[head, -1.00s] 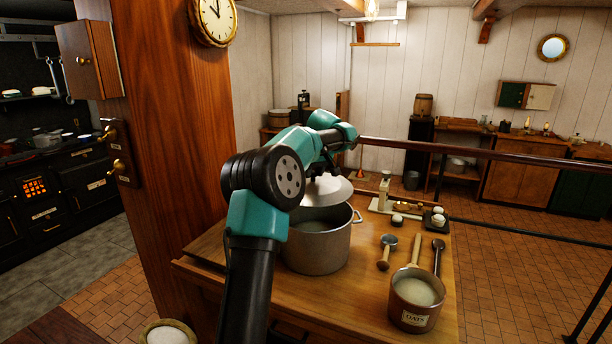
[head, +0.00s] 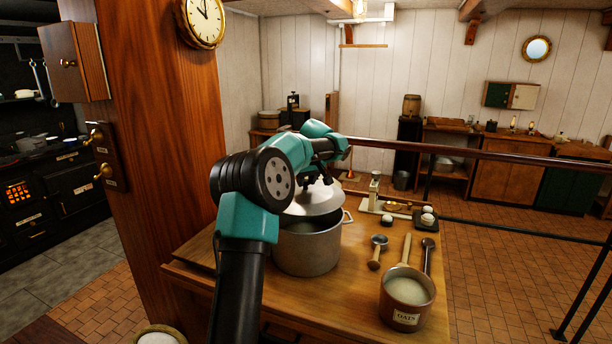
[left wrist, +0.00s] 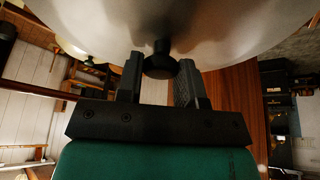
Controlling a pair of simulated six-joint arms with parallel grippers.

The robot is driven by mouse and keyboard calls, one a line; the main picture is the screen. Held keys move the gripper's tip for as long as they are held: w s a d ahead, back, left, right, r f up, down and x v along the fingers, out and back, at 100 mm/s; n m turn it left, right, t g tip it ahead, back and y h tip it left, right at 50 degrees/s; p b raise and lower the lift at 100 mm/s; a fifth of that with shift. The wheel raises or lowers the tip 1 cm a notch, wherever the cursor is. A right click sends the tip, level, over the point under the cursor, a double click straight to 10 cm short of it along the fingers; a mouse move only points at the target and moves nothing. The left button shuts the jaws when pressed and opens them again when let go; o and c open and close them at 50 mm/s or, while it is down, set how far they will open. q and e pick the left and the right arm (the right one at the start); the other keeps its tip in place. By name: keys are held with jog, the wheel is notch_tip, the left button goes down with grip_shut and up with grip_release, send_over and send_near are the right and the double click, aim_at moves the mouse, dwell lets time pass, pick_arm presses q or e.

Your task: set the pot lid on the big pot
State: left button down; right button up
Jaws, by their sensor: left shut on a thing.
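The big pot (head: 308,250) is a grey metal pot standing upright on the wooden table, its mouth partly covered from view. The pot lid (head: 318,201) is pale and domed, and is over the pot's opening, tilted a little in the head view. A dark gap shows between lid and rim at the front. My left gripper (head: 318,178) is above the lid and shut on its dark knob (left wrist: 160,62), which sits between the two fingers in the left wrist view. The lid (left wrist: 210,25) fills the top of that view. My right gripper is not in view.
An oats pot (head: 407,296) stands at the table's front right, with a ladle (head: 377,252) and another spoon (head: 428,250) nearby. A wooden post (head: 160,150) rises at left.

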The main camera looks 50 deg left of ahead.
aim_at(307, 191)
pick_arm(q)
jog(key=shift+f, duration=2.4)
jog(key=shift+f, duration=0.55)
jog(key=c, duration=0.7)
grip_release()
jog(key=shift+r, duration=0.1)
jog(key=shift+r, duration=3.9)
